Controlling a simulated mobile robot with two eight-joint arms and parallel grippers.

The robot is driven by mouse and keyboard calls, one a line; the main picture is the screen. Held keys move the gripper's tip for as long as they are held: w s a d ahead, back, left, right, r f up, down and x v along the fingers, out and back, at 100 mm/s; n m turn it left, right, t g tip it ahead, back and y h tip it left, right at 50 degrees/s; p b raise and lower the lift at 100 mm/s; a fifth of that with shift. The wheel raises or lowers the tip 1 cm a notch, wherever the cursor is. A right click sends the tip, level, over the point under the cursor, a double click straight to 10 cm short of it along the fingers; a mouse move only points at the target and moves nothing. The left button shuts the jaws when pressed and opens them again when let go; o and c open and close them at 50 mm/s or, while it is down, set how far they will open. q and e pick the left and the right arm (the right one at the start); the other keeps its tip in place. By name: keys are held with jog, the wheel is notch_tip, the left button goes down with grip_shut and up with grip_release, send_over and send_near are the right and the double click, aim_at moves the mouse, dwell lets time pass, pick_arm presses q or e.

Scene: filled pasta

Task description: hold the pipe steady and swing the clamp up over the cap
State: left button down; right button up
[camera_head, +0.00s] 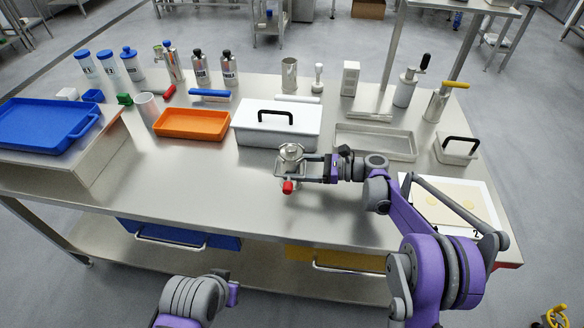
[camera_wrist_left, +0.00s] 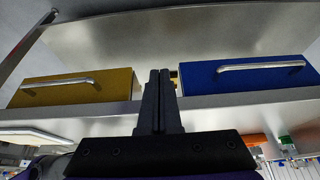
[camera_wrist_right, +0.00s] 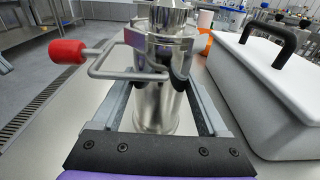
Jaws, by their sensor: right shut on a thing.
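The steel pipe (camera_head: 289,172) stands upright near the middle of the table; it also fills the centre of the right wrist view (camera_wrist_right: 155,105). Its metal cap (camera_head: 291,150) sits on top, partly cut off in the right wrist view (camera_wrist_right: 168,20). The wire clamp (camera_wrist_right: 110,72) sticks out to the side below the cap, with its red grip (camera_head: 288,187) on the near side in the head view. My right gripper (camera_wrist_right: 158,78) is shut around the pipe body. My left gripper (camera_wrist_left: 160,85) is shut and empty, low before the table's drawers.
A white box with a black handle (camera_head: 277,129) stands just behind the pipe. An orange tray (camera_head: 192,124) lies at left, a metal tray (camera_head: 376,142) at right. A white board (camera_head: 455,203) lies at the right. The table left of the pipe is clear.

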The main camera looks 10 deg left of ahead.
pick_arm(q)
jog(key=c, duration=1.5)
grip_release()
jog(key=shift+c, duration=0.2)
pick_arm(e)
jog(key=c, duration=0.4)
pick_arm(q)
jog(key=shift+o, duration=1.3)
jog(key=shift+w+r, duration=0.1)
jog(key=o, duration=0.8)
jog(key=w+r, duration=0.2)
jog(key=w+d+r, duration=0.1)
jog(key=w+r, duration=0.1)
jog(key=w, duration=0.1)
jog(key=w+d+r, duration=0.1)
jog(key=w+r, duration=0.1)
jog(key=w, duration=0.1)
jog(key=shift+d+r, duration=0.25)
jog(key=shift+r, duration=0.15)
jog(key=shift+c, duration=0.2)
notch_tip(320, 180, up, 8)
jog(key=g, duration=0.1)
send_over(287, 187)
jog(key=s, duration=0.2)
jog(key=shift+n, duration=0.3)
jog(key=shift+x, duration=4.2)
